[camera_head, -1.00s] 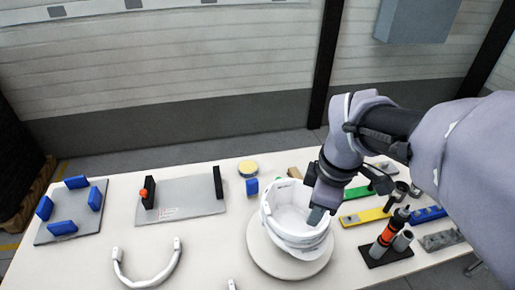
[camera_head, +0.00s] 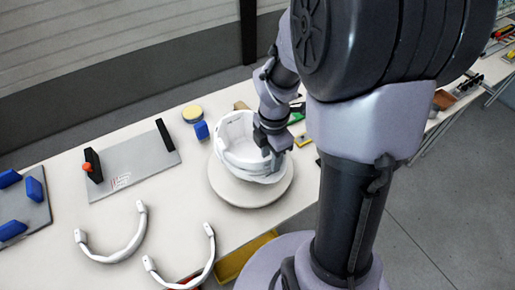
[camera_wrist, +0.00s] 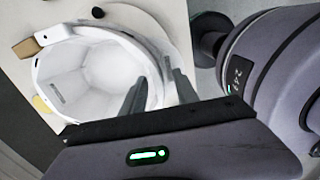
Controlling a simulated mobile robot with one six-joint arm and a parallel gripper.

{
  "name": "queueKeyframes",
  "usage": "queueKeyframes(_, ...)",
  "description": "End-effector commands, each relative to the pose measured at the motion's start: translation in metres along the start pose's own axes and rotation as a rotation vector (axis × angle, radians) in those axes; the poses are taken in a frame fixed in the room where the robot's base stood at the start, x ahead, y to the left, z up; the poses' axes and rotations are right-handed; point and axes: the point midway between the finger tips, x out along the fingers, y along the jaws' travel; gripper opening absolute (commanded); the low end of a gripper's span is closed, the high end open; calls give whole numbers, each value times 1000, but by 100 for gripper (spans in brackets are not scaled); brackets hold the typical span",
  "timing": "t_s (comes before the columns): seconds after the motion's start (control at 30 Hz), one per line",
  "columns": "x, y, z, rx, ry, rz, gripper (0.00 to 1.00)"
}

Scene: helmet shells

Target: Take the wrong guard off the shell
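The white helmet shell (camera_head: 234,132) stands open side up on a round pale turntable (camera_head: 222,188). A white band (camera_head: 250,172), seemingly a guard, runs round its lower front; I cannot tell it clearly from the shell. My gripper (camera_head: 275,154) is at the shell's right front rim. In the wrist view the shell (camera_wrist: 85,75) shows its hollow inside, and my gripper (camera_wrist: 158,92) has its two fingers apart, one over the inside and one by the outer wall. No clear grip shows. Two loose white curved guards, one (camera_head: 118,256) and another (camera_head: 200,276), lie on the table.
A grey plate (camera_head: 135,172) with two black uprights stands left of the shell. A blue block (camera_head: 201,130) and a yellow round tin (camera_head: 193,113) lie behind. A yellow bin (camera_head: 245,258) is at the table's front edge. My arm hides the table's right part.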

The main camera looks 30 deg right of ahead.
Motion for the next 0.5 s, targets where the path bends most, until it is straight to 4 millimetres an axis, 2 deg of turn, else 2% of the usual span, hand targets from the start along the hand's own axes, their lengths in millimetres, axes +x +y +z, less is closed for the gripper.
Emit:
queueKeyframes(0.03, 11, 0, 0, 0, 0, -2, 36)
queueKeyframes(0.1, 16, 0, 0, 0, 0, 0, 36)
queueKeyframes(0.3, 15, 1, 0, 0, 0, 1, 36)
queueKeyframes(0.37, 14, 1, 0, 0, 0, 1, 27)
queueKeyframes(0.5, 14, 1, 0, 0, 0, 1, 0)
